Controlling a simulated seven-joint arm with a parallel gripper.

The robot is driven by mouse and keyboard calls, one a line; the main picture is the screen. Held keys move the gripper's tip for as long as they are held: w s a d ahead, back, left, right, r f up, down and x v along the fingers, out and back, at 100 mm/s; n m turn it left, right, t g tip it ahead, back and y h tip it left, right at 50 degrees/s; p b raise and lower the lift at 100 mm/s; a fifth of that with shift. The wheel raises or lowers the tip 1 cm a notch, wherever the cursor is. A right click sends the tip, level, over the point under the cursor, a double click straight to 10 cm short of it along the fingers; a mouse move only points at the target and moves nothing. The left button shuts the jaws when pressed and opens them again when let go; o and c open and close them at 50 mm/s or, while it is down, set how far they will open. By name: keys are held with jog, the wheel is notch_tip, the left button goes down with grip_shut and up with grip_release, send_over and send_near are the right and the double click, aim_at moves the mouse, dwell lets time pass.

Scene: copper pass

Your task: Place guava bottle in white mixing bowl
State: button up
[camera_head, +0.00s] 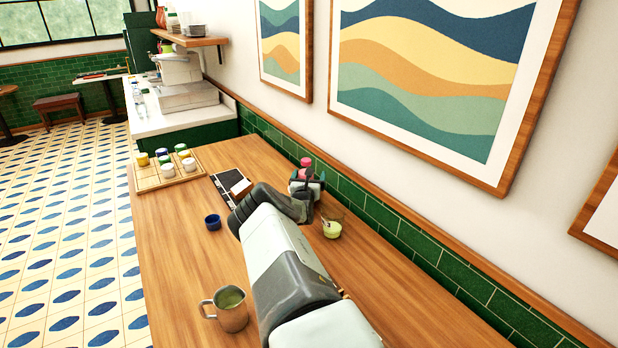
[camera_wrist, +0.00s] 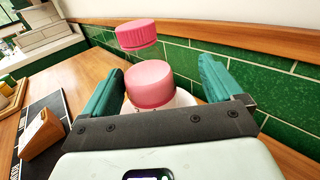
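My gripper (camera_wrist: 160,75) has its two teal fingers spread wide on either side of a bottle with a pink cap (camera_wrist: 150,84). I cannot tell which one is the guava bottle.
A small cup with pale green contents (camera_head: 332,229) stands right of my gripper. A blue cup (camera_head: 212,222), a mug (camera_head: 230,309) and a dark board (camera_head: 222,184) with a wooden block (camera_head: 241,187) lie left. A wooden tray (camera_head: 146,184) holds several small jars. The green-tiled wall (camera_head: 380,215) is close.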

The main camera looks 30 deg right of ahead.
jog(key=shift+r, duration=0.1)
jog(key=shift+r, duration=0.4)
jog(key=v, duration=1.2)
jog(key=s+d+r+m+g+h, duration=0.1)
jog(key=s+r+m+g+h, duration=0.25)
jog(key=r+m, duration=0.35)
jog(key=s+d+r+m+g+h, duration=0.1)
jog(key=s+r+m+g+h, duration=0.25)
jog(key=r, duration=0.65)
jog(key=s+a+r+m+g+y, duration=0.35)
jog(key=s+r+m+g, duration=0.25)
jog(key=s+r+m, duration=0.3)
jog(key=s+a+r+m+t+y, duration=0.2)
jog(key=s+a+r+m+y, duration=0.2)
jog(key=s+a+y, duration=0.3)
jog(key=s+a+r+m+t+y, duration=0.2)
jog(key=s+a+y, duration=0.6)
jog(key=s+a, duration=0.9)
jog(key=a+r+m, duration=0.1)
jog(key=a+m, duration=0.1)
jog(key=a, duration=0.4)
jog(key=shift+s+r+t, duration=0.3)
jog(key=shift+r+t, duration=0.05)
jog(key=shift+t, duration=0.05)
